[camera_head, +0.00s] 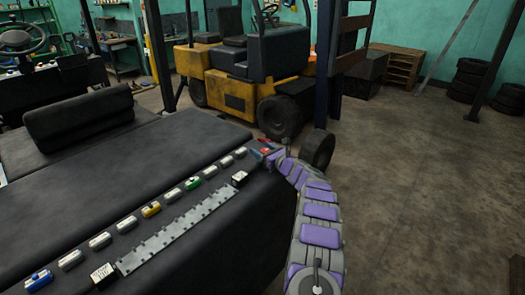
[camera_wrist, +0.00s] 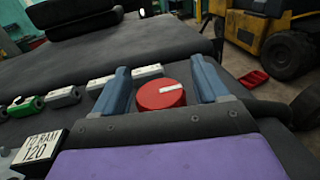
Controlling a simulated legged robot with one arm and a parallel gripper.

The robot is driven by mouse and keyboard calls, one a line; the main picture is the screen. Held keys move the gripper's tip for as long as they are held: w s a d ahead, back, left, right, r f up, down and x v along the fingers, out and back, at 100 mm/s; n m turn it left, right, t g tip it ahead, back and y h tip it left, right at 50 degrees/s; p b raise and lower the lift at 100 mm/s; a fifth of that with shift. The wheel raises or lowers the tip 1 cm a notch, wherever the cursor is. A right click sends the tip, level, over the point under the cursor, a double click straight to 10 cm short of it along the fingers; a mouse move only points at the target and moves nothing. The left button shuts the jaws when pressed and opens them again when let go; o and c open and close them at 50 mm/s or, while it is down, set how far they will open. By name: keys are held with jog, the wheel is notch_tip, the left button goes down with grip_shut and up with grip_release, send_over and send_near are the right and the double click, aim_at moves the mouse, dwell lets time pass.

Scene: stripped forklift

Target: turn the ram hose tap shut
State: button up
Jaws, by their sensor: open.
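A round red tap knob (camera_wrist: 160,97) with a white bar across its top shows in the wrist view, between the two blue fingers of my gripper (camera_wrist: 160,66). The fingers are apart, one on each side of the knob; I cannot tell whether either touches it. In the head view my gripper (camera_head: 267,149) is at the far end of the row of fittings, with a little red showing there. A white label (camera_wrist: 40,146) left of my gripper reads roughly "TO RAM 120". The hose itself is not clearly seen.
A row of fittings runs along the dark padded surface (camera_head: 110,190), including a green one (camera_head: 192,183), a yellow one (camera_head: 151,209) and a blue one (camera_head: 38,280). A slotted grey strip (camera_head: 180,233) lies beside them. A yellow forklift (camera_head: 235,92) stands behind.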

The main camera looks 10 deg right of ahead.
jog(key=c, duration=1)
jog(key=shift+o, duration=0.2)
